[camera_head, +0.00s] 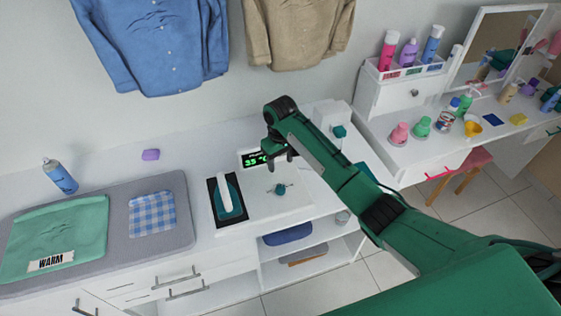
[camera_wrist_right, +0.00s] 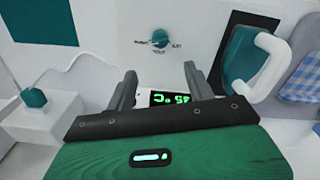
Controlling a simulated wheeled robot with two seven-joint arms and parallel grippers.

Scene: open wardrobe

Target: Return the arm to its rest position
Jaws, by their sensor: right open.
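My right arm (camera_head: 345,180) reaches in from the lower right. Its gripper (camera_head: 278,155) hangs over the white unit, near the green-lit temperature display (camera_head: 250,161) and behind the teal knob (camera_head: 280,189). In the right wrist view the two dark fingers (camera_wrist_right: 161,75) are apart with nothing between them. My left gripper is not in view.
An iron with a white handle (camera_head: 225,194) stands left of the knob. A green garment (camera_head: 55,240) and checked cloth (camera_head: 152,213) lie on the grey board (camera_head: 115,195). A white block with a teal button (camera_head: 339,131) stands right. Shirts (camera_head: 155,45) hang behind.

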